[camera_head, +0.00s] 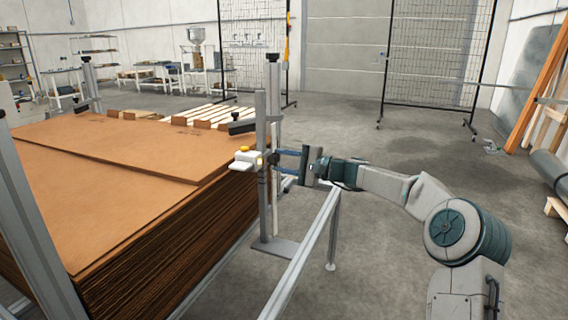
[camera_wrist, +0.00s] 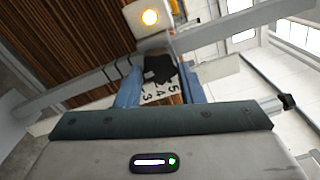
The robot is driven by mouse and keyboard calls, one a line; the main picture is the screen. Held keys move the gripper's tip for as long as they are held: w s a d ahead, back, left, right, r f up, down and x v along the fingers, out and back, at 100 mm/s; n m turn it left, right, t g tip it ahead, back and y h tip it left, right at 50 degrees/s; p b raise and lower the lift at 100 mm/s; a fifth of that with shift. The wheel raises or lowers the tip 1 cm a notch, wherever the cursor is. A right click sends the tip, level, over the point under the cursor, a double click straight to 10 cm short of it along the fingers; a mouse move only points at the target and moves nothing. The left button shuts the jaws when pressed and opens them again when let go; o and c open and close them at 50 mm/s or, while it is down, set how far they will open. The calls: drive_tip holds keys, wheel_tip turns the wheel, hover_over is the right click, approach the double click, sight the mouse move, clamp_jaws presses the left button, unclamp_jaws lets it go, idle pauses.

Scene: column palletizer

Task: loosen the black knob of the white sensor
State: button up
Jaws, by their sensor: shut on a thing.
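In the wrist view the sensor (camera_wrist: 137,17) shows at the top with a glowing yellow light. My gripper (camera_head: 279,163) reaches the post from the right, on the side away from the sensor body. In the wrist view its blue fingers (camera_wrist: 160,82) are shut on the black knob (camera_wrist: 158,67). A pale scale with dark numbers (camera_wrist: 163,92) shows around and below the knob. The fingers partly hide the knob's sides.
A tall stack of brown cardboard sheets (camera_head: 110,160) fills the left. A low metal rail (camera_head: 308,240) runs in front of the post (camera_head: 261,120). Mesh panels (camera_head: 430,60) stand farther back.

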drive_tip(key=o, duration=1)
drive_tip(key=shift+d, duration=0.1)
drive_tip(key=p+v, duration=0.3)
drive_tip(key=v, duration=1)
drive_tip(key=shift+d, duration=0.35)
drive_tip(key=shift+s+r, duration=0.1)
drive_tip(key=s+a+r+n+g+h+p, duration=0.2)
drive_tip(key=s+a+r+h+p, duration=0.15)
drive_tip(key=s+p, duration=0.4)
drive_tip(key=s+a+r+n+g+h+p, duration=0.25)
drive_tip(key=s+h+p, duration=0.3)
drive_tip(key=s, duration=0.35)
drive_tip(key=s+d+r+n+h+p, duration=0.1)
drive_tip(key=s+d+r+p, duration=0.3)
drive_tip(key=s, duration=0.4)
drive_tip(key=s+d+r+h+p, duration=0.4)
drive_tip(key=s+r+p, duration=0.1)
drive_tip(key=s+p, duration=0.2)
drive_tip(key=s+d+r+n+t+h+p, duration=0.1)
drive_tip(key=s+d+r+h+p, duration=0.2)
drive_tip(key=s+p, duration=0.3)
drive_tip(key=s+d+r, duration=0.1)
drive_tip(key=s, duration=0.1)
drive_tip(key=shift+s+d+r+n, duration=0.15)
drive_tip(key=shift+s+d+n, duration=0.2)
drive_tip(key=shift+s, duration=0.05)
